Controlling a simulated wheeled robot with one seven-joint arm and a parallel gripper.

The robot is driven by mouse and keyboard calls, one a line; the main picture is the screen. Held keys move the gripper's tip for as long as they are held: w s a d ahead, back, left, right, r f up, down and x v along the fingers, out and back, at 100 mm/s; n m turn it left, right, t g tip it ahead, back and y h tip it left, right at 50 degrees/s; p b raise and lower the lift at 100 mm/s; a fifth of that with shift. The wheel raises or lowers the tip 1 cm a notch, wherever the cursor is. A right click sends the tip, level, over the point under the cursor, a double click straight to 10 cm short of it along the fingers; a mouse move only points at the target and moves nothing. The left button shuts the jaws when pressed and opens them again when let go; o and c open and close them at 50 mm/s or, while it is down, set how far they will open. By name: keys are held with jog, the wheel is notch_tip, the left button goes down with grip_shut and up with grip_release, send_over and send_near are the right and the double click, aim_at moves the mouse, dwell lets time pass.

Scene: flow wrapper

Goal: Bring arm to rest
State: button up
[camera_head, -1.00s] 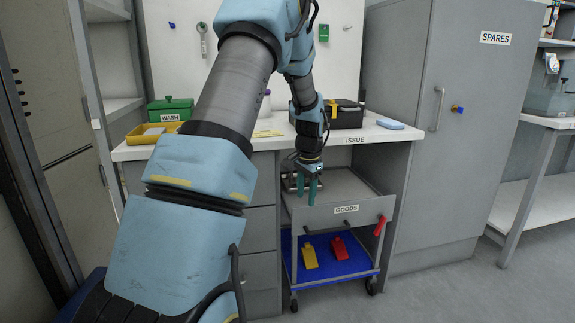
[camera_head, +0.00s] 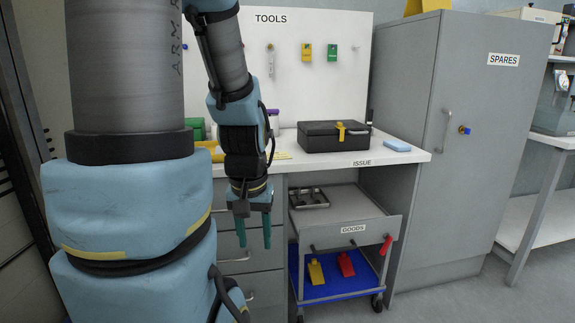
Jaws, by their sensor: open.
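My gripper (camera_head: 254,232) hangs fingers down, open, with nothing between its green fingers. It is in front of the grey drawer unit, below the bench top and left of the goods trolley (camera_head: 352,229). My arm comes down from the top of the picture and also fills the left side. It hides part of the bench and the things on it.
The issue bench (camera_head: 385,157) holds a black case (camera_head: 333,136) with a yellow tag and a blue sponge-like block (camera_head: 393,145). The trolley holds a metal tray (camera_head: 308,198), and yellow (camera_head: 316,272) and red (camera_head: 346,264) items below. The spares cabinet (camera_head: 468,130) stands right.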

notch_tip(320, 180, up, 15)
jog(key=p, duration=1.3)
jog(key=shift+r+p, duration=0.2)
jog(key=shift+p, duration=0.15)
jog(key=shift+c, duration=0.3)
